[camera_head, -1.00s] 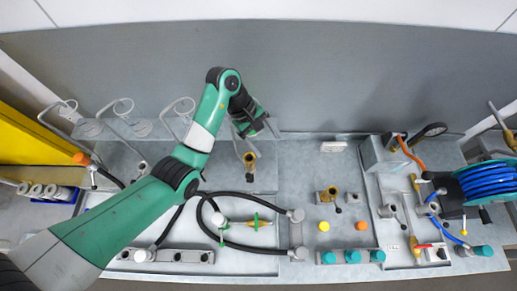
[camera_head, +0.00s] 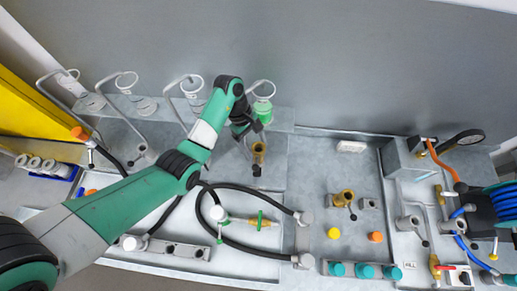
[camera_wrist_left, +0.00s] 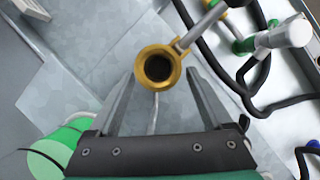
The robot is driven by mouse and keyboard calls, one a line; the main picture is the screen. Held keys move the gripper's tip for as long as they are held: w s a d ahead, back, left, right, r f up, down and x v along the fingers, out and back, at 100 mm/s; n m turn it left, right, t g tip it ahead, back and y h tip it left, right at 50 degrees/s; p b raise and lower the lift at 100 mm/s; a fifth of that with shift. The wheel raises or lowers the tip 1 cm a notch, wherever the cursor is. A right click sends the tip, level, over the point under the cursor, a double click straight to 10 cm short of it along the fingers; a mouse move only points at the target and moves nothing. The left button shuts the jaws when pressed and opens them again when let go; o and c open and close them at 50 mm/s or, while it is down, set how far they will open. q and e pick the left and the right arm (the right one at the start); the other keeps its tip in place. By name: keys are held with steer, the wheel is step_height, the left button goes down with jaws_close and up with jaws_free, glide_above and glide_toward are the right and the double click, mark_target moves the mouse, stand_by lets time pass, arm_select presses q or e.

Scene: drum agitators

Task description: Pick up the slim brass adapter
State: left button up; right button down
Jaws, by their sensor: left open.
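A brass adapter (camera_head: 258,149) stands upright on the grey bench beside my left gripper (camera_head: 247,130); I take it for the slim one. In the left wrist view its round open brass mouth (camera_wrist_left: 158,50) faces the camera, between and just ahead of the spread fingertips of my left gripper (camera_wrist_left: 160,80). The fingers look clear of it, and a grey handle runs from it to the upper right. A second, wider-looking brass fitting (camera_head: 344,197) stands further right. My right gripper is not in view.
A green container (camera_head: 263,110) sits by a wire ring holder behind the gripper. Yellow (camera_head: 334,233) and orange (camera_head: 376,237) caps stand right. The bench between adapter and second fitting is clear.

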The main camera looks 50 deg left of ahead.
arm_select(q)
steer(key=x, duration=0.4)
steer(key=shift+d+f, duration=0.1)
steer(key=shift+f, duration=0.2)
steer(key=shift+r, duration=0.1)
jaws_close()
